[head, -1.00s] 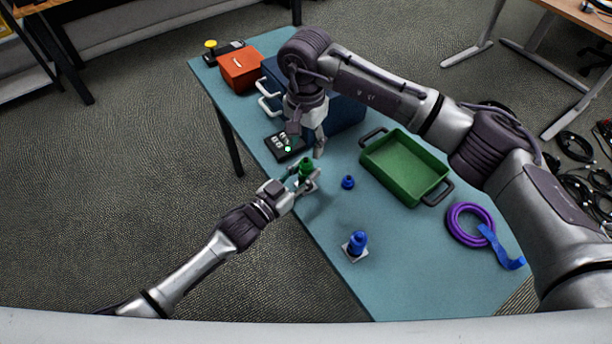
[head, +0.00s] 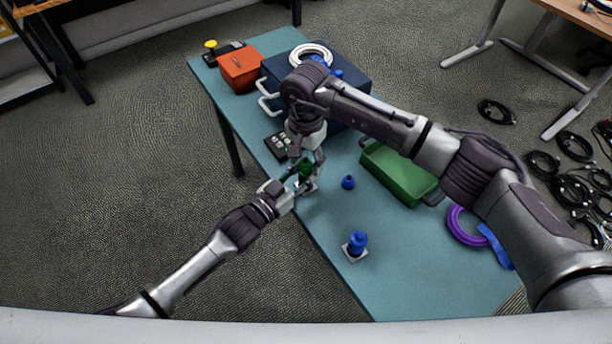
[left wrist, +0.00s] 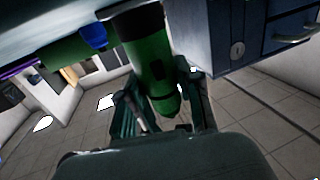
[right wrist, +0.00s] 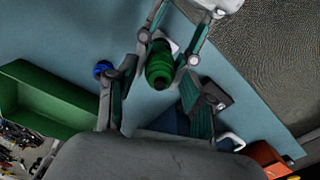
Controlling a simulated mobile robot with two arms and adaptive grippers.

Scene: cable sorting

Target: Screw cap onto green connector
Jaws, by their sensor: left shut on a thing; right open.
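The green connector (head: 306,172) stands upright near the table's left edge. A small blue cap-like piece (head: 348,182) and a blue connector (head: 357,241) on a white plate stand apart.
A dark blue toolbox (head: 345,112) with a white cable coil, an orange box (head: 240,70) and a green tray (head: 395,178) stand further off. A purple cable coil (head: 462,228) lies right.

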